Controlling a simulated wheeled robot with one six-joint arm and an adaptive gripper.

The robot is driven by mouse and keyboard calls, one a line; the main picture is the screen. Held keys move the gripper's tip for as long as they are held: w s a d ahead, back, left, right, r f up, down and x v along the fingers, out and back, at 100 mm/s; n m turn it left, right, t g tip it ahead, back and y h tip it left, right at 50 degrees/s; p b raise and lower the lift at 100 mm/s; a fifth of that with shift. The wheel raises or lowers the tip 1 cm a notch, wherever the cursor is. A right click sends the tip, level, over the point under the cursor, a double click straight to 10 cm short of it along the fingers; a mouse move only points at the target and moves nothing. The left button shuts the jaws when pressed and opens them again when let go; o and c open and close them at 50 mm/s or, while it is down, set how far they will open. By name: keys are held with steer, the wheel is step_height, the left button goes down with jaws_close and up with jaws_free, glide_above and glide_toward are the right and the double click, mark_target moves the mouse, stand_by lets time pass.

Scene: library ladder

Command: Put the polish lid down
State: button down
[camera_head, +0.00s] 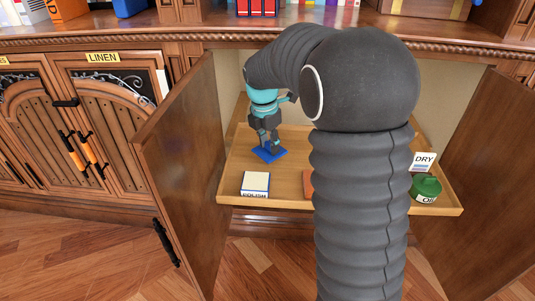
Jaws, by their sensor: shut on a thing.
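My gripper (267,146) points down over the left back part of a pull-out wooden tray (234,177) in the open cabinet. It is shut on a flat blue square piece, which looks to be the polish lid (270,155). I cannot tell whether the lid touches the tray floor or hangs just above it. The small polish box (255,184), white with a dark label, stands near the tray's front left, in front of the lid and apart from it. My arm hides the middle of the tray.
A green oil can (425,188) and a white DRY label (424,162) are at the tray's right. An orange-brown thing (308,184) is partly hidden behind my arm. Open cabinet doors stand at left (182,170) and right (487,180). The tray left of the lid looks clear.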

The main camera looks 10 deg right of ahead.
mark_target(267, 148)
steer(key=shift+w+a+f, duration=0.1)
steer(key=shift+w+f, duration=0.25)
steer(key=shift+w, duration=0.15)
steer(key=shift+f+b, duration=0.4)
steer(key=shift+f, duration=1.55)
steer(key=shift+f, duration=0.2)
steer(key=c, duration=0.7)
jaws_free()
steer(key=shift+c, duration=0.2)
steer(key=shift+r, duration=0.1)
